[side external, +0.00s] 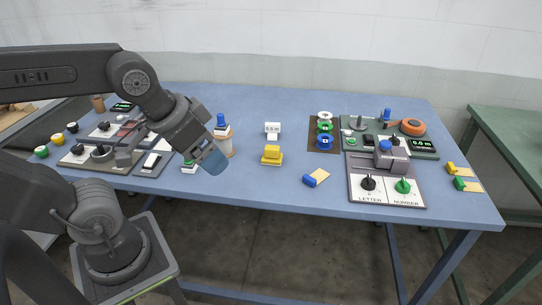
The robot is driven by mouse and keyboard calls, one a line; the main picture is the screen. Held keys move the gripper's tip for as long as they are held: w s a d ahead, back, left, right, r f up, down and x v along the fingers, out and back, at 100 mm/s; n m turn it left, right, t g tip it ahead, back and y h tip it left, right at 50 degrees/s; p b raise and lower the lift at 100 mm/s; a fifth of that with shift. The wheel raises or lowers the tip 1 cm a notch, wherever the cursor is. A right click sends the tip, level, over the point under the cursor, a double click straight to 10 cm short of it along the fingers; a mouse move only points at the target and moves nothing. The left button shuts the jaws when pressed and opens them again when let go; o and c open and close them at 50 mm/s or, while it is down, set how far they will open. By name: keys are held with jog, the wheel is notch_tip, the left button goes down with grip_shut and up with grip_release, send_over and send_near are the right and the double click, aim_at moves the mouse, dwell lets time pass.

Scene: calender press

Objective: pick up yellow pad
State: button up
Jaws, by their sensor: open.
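A yellow pad (271,155), a small stepped yellow block, sits on the blue table (255,102) near its front edge, left of the table's middle. My gripper (214,161) hangs above the table's front left part, to the left of the yellow pad and apart from it. It is tilted downward. Its fingers are small and blurred in this view, and I see nothing held in it.
A white sign (272,129) stands behind the pad. Coloured rings (324,127) and a control panel (387,187) are farther right. A blue-topped item (222,134) stands near my gripper. The table between pad and rings is clear.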

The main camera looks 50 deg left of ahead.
jog(key=shift+c, duration=0.4)
jog(key=m+t+y, duration=0.4)
jog(key=m+y, duration=0.5)
jog(key=m, duration=1.8)
send_near(271, 150)
jog(key=x, duration=0.6)
jog(key=shift+x, duration=3.1)
